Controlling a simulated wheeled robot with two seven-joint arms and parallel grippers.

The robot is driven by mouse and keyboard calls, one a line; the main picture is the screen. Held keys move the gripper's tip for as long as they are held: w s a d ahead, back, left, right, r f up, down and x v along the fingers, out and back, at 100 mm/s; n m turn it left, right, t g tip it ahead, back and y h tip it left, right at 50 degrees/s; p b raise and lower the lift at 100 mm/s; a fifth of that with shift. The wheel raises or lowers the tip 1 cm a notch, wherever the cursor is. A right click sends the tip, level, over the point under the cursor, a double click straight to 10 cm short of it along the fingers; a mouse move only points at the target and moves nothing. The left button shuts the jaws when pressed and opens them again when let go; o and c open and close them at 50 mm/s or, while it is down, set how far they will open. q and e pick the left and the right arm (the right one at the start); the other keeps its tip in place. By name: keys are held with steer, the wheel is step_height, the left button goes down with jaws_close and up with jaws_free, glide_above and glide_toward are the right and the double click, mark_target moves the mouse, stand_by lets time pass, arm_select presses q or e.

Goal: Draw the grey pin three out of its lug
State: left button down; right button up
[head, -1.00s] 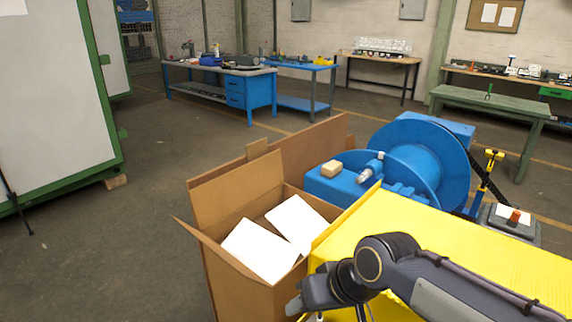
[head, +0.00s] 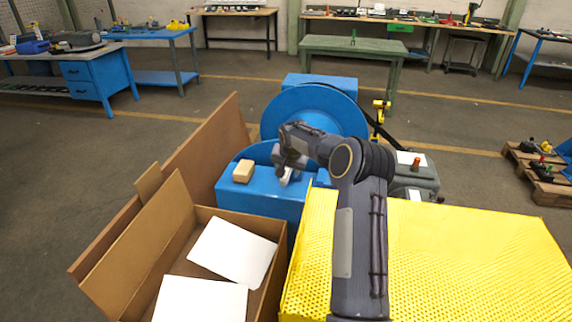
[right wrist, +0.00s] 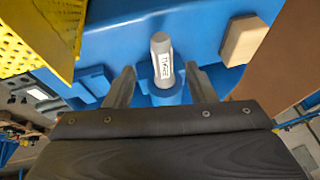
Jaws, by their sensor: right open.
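The grey pin three (right wrist: 161,58) stands in its blue lug (right wrist: 163,94) in the right wrist view, with dark lettering on its side. My right gripper (right wrist: 160,69) is open, with one finger on each side of the pin and a visible gap to each. In the head view my right gripper (head: 287,174) is over the blue machine bed (head: 262,203), and the pin is not clearly seen behind it. My left gripper is not in view.
A tan block (head: 243,171) lies on the blue bed, left of the gripper. A blue drum (head: 330,105) rises behind. A perforated yellow guard (head: 460,255) stands at front right. An open cardboard box (head: 262,223) with white sheets stands at front left.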

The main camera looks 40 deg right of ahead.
mark_target(285, 178)
steer(key=b+x, duration=0.1)
steer(key=x, duration=0.6)
steer(key=shift+a, duration=0.1)
steer(key=shift+r, duration=0.1)
jaws_close()
